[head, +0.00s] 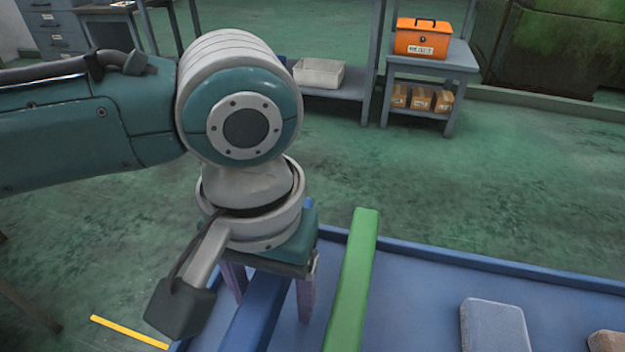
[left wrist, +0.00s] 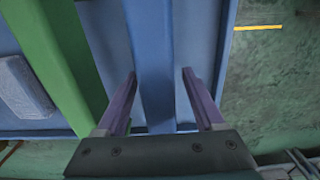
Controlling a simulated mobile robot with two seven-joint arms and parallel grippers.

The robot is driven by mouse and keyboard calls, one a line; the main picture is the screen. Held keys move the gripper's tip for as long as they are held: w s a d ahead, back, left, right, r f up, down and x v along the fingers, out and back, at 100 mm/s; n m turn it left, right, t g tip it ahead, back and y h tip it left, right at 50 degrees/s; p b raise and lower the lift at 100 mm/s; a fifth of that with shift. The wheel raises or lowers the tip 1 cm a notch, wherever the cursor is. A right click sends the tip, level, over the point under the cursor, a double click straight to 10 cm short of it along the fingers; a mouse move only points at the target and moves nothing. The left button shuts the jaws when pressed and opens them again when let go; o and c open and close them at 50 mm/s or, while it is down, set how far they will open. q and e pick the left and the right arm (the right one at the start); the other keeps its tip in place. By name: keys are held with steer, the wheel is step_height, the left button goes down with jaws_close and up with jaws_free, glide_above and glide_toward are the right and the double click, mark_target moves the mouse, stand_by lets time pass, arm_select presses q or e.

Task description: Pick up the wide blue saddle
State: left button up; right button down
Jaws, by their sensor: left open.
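A long blue bar, seemingly the wide blue saddle (head: 253,318), lies in a blue tray (head: 425,285). It runs between the fingers of my left gripper (head: 270,306). The left wrist view shows the blue bar (left wrist: 152,55) with one purple finger on each side of it. The left gripper (left wrist: 160,75) is open, pointing down, with gaps visible beside the bar. My forearm and wrist hide the bar's far part in the head view. My right gripper is not in view.
A green bar (head: 352,285) lies close to the right of the left gripper. A pale grey-blue block (head: 495,328) lies farther right, with a tan piece (head: 608,341) at the edge. The tray has a raised rim. A shelf with an orange box (head: 430,38) stands behind.

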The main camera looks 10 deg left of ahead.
arm_select(q)
jaws_close()
stand_by(0.6)
